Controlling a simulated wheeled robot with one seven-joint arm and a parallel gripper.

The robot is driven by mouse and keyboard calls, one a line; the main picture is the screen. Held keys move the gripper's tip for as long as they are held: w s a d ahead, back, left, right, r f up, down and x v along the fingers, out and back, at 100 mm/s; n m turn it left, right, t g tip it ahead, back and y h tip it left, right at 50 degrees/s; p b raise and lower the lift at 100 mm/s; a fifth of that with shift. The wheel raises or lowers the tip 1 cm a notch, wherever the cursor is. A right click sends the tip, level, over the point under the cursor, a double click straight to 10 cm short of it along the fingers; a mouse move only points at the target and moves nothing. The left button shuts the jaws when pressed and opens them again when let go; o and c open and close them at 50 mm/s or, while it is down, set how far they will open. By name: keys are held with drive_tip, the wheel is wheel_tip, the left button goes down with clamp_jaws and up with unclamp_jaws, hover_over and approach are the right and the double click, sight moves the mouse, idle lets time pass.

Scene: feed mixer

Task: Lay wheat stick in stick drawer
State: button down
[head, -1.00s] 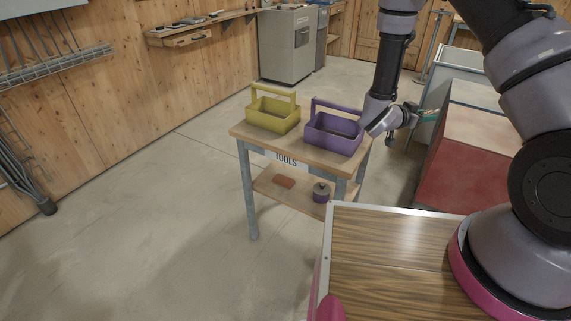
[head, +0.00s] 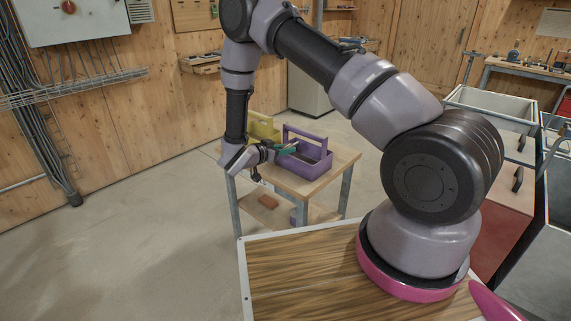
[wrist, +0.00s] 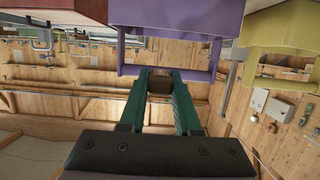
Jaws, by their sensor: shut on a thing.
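My gripper (head: 287,149) has green fingers and is in front of the purple toolbox in the head view. In the wrist view its fingers (wrist: 160,88) are closed on a small brown piece (wrist: 160,83), seen end-on, which looks like the wheat stick. Its length is hidden, and I cannot make it out in the head view. An open pale drawer (head: 492,104) juts from a cabinet at the right, well away from my gripper. I cannot tell whether it is the stick drawer, nor see its floor clearly.
A wooden tool cart (head: 335,163) carries the purple toolbox (head: 312,163) and a yellow toolbox (head: 262,128), partly behind my arm. A brick-like block (head: 268,201) lies on its lower shelf. The red-fronted cabinet (head: 503,215) has dark handles. Open floor (head: 150,220) lies at left.

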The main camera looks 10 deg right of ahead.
drive_tip(key=shift+d+f, duration=0.1)
drive_tip(key=shift+f, duration=2.15)
drive_tip(key=shift+f, duration=0.6)
drive_tip(key=c, duration=0.6)
unclamp_jaws()
drive_tip(key=shift+r, duration=0.1)
